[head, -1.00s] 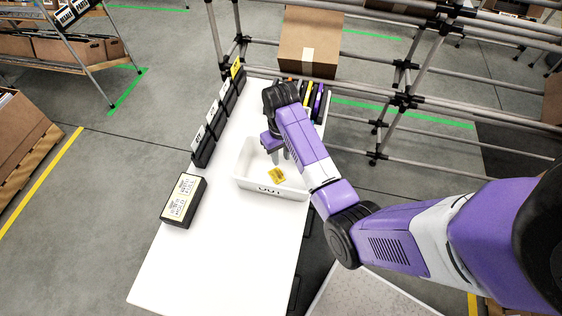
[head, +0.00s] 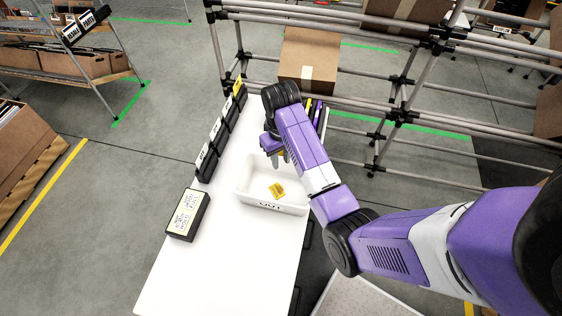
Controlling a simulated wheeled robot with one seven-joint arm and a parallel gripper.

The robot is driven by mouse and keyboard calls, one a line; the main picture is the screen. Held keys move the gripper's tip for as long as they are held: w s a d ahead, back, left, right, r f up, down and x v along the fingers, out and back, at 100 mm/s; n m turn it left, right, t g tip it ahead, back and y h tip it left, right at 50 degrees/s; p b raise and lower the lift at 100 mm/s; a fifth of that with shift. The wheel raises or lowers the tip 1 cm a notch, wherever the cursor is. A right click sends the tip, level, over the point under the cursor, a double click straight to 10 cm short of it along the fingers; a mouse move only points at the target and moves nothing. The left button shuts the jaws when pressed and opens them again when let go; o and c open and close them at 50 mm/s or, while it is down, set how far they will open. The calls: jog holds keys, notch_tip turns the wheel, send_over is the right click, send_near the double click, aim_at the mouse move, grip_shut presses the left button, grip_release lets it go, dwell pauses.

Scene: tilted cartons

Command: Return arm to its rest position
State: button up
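My arm reaches in from the right in the head view. My gripper (head: 275,157) points down over the back part of a white bin (head: 283,208) on the white table. Its fingers are small and partly hidden by my wrist, so I cannot tell how far apart they are. A small yellow piece with dark marks (head: 276,191) lies inside the bin, apart from the gripper.
Several black label-fronted boxes line the table's left edge; a larger black box (head: 187,214) lies nearer. Behind the bin are upright coloured items (head: 316,112). A cardboard carton (head: 309,62) rests on the pipe rack (head: 407,62). The table's front (head: 215,275) is clear.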

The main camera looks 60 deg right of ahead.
jog(key=shift+r, duration=0.35)
dwell(0.3)
